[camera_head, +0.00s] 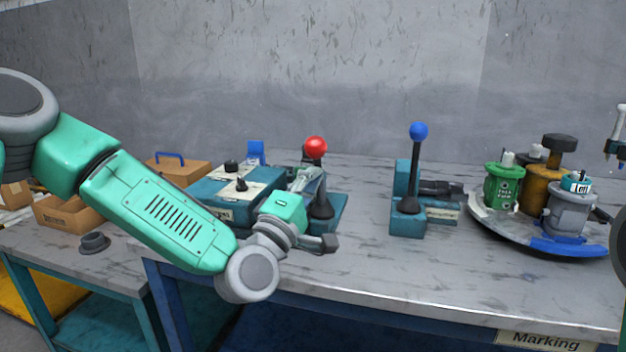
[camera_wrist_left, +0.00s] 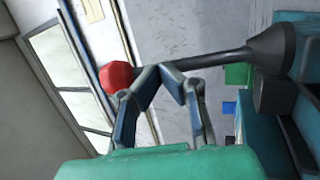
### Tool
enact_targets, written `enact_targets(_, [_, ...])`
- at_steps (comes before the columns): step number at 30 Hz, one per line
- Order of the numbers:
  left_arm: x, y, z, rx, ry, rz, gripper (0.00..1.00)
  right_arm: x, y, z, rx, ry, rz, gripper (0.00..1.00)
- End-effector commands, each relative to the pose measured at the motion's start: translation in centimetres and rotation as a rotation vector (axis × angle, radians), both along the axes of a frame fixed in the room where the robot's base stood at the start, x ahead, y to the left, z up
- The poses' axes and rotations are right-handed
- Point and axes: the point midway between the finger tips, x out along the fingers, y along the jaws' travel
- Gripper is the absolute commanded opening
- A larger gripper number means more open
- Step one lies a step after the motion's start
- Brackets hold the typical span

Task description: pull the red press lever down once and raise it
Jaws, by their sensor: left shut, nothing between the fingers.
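The press lever has a red ball knob (camera_head: 315,147) on a dark stem and stands upright on a teal base at the middle of the bench. In the left wrist view the red knob (camera_wrist_left: 117,77) is at upper left, and the dark stem (camera_wrist_left: 215,59) runs right to its flared boot. My left gripper (camera_head: 314,174) is at the stem just below the knob. In the wrist view its fingertips (camera_wrist_left: 161,69) are together and empty, close by the stem near the knob. I cannot tell whether they touch it. My right gripper does not show.
A blue-knobbed lever (camera_head: 418,131) stands to the right. A round tray (camera_head: 490,222) with several canister-like parts is further right. A teal control box (camera_head: 215,192) with black knobs sits left of the red lever. Bare bench (camera_head: 370,275) lies in front.

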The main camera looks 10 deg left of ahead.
Motion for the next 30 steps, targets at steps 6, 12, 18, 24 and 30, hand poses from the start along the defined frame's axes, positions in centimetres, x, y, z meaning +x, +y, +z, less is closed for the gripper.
enact_targets(6, [0.0, 0.0, 0.0, 0.0, 0.002, 0.0, 0.0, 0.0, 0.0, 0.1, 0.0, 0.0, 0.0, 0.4])
enact_targets(12, [0.7, 0.0, 1.1, 0.004, 0.067, 0.001, 0.0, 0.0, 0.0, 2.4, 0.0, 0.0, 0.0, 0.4])
enact_targets(18, [2.0, -0.1, 1.9, 0.009, 0.188, 0.002, 0.0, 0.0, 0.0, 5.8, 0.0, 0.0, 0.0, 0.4])
enact_targets(24, [3.6, -0.1, 2.0, 0.01, 0.266, 0.002, 0.0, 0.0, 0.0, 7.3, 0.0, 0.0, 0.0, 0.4])
enact_targets(30, [4.4, -0.2, 1.7, 0.01, 0.266, 0.001, 0.0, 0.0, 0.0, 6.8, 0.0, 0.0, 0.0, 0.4])
